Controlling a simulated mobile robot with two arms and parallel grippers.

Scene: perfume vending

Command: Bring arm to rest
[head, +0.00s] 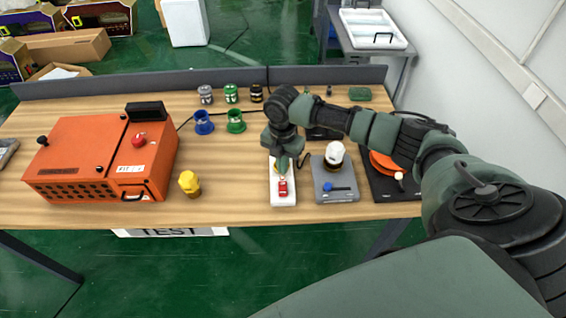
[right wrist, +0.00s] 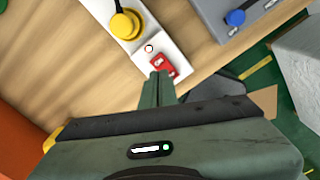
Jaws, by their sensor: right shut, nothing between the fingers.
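My right arm reaches in from the right side of the head view over the wooden table (head: 232,205). My right gripper (head: 282,172) points down above the white panel (head: 284,198), with its fingers shut and empty. In the right wrist view the shut fingertips (right wrist: 158,80) are close to the red switch (right wrist: 163,67) on the white panel. Whether they touch it I cannot tell. A yellow button (right wrist: 126,25) sits further up the same panel. My left gripper is not in view.
A grey box (head: 335,180) with a blue knob and white-topped part stands right of the panel. An orange machine (head: 100,160) fills the table's left. A yellow bottle (head: 189,184) and blue and green cup holders (head: 204,123) stand between. A low grey barrier (head: 180,83) runs along the back.

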